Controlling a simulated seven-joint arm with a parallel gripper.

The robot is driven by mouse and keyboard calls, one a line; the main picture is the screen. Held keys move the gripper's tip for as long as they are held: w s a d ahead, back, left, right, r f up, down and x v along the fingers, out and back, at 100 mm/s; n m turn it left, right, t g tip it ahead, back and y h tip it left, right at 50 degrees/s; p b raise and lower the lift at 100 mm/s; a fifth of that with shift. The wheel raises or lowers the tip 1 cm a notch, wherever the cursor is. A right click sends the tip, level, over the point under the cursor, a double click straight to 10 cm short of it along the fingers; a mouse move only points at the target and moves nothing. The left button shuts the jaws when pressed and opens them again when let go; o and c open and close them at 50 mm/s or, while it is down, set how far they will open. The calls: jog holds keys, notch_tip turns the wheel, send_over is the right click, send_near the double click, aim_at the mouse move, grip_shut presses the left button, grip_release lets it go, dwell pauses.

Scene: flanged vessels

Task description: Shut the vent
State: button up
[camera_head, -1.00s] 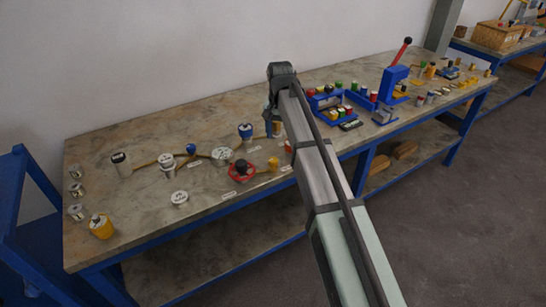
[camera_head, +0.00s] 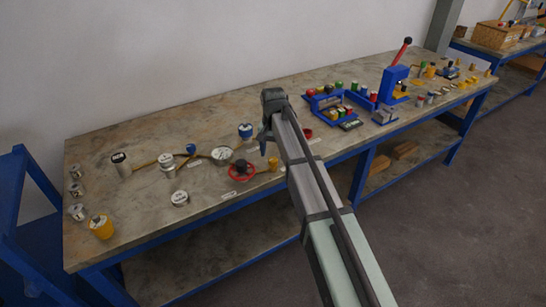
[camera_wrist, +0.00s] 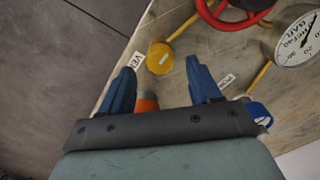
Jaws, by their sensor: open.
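A yellow round knob (camera_wrist: 160,58) sits on a pipe stub beside a partly hidden label (camera_wrist: 137,60) that starts with "VE". It also shows near the bench's front in the head view (camera_head: 272,164). My gripper (camera_wrist: 160,65) is open, with its two blue fingers apart and nothing held between them. In the wrist view the knob lies just beyond and between the fingertips; I cannot tell the height gap. In the head view my gripper (camera_head: 266,146) points down above and just behind the knob.
A red handwheel (camera_head: 241,172) and a round dial gauge (camera_head: 221,154) stand left of the knob. A blue-topped fitting (camera_head: 245,131) is behind. An orange part (camera_wrist: 147,102) shows between the fingers' bases. Racks and a blue press (camera_head: 395,82) stand to the right.

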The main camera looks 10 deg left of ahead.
aim_at(273, 163)
jog(key=shift+f, duration=1.4)
jog(key=shift+c, duration=0.2)
jog(key=c, duration=1)
